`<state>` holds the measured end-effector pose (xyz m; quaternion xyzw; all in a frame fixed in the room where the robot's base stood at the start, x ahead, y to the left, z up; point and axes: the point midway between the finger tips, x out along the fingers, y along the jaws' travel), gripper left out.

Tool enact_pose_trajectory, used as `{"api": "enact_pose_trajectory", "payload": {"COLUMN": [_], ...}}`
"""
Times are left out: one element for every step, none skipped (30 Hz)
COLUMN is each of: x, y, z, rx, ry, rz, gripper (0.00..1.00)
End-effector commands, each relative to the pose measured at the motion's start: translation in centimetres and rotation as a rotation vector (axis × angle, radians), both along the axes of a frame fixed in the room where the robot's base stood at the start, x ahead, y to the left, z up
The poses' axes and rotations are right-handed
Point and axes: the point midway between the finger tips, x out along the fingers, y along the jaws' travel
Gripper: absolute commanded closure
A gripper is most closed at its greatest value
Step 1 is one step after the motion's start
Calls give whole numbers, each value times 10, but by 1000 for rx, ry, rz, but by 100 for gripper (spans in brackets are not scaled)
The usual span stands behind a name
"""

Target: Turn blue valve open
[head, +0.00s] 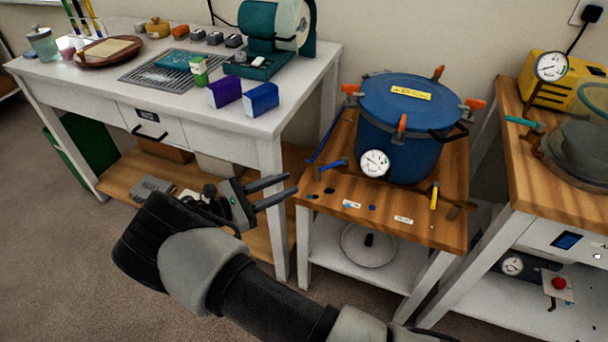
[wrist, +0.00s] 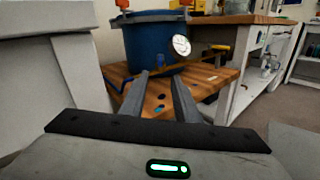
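The blue valve (head: 333,164) has a small blue lever handle. It sits at the left front of the blue pressure pot (head: 401,138), on the wooden top of a small stand (head: 440,226). A blue hose runs beside it.
A yellow-handled valve (head: 434,196) stands at the stand's right front. A white gauge (head: 374,163) is on the pot's front. The white workbench (head: 262,125) is at the left. Another wooden-topped bench (head: 556,202) is at the right. Small labels lie near the stand's front edge.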

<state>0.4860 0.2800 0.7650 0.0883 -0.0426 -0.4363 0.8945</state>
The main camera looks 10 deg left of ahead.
Motion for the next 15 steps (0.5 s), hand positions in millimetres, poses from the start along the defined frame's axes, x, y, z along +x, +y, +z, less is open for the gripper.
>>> {"api": "enact_pose_trajectory", "payload": {"x": [-6, -8, -12, -14, -16, -18, -19, -20, -21, -22, -22, -22, -22, -22, -22], "y": [7, 11, 16, 18, 21, 23, 25, 26, 27, 27, 28, 28, 28, 28, 28], "z": [1, 0, 0, 0, 0, 0, 0, 0, 0, 0, 0, 0, 0, 0, 0], "rx": [0, 0, 0, -2, -1, 0, -1, -1, -1, -1, -1, -2, -2, -2, -1], "ry": [0, 0, 0, 0, 1, 0, 1, 1, 0, 0, 0, 0, 0, 0, 0], "rz": [1, 2, 2, 1, 1, 1, 0, 0, -1, -1, -1, -1, -1, -1, -1], "gripper": [71, 71, 71, 71, 71, 71, 71, 71, 71, 71, 71, 71, 71, 71, 71]}}
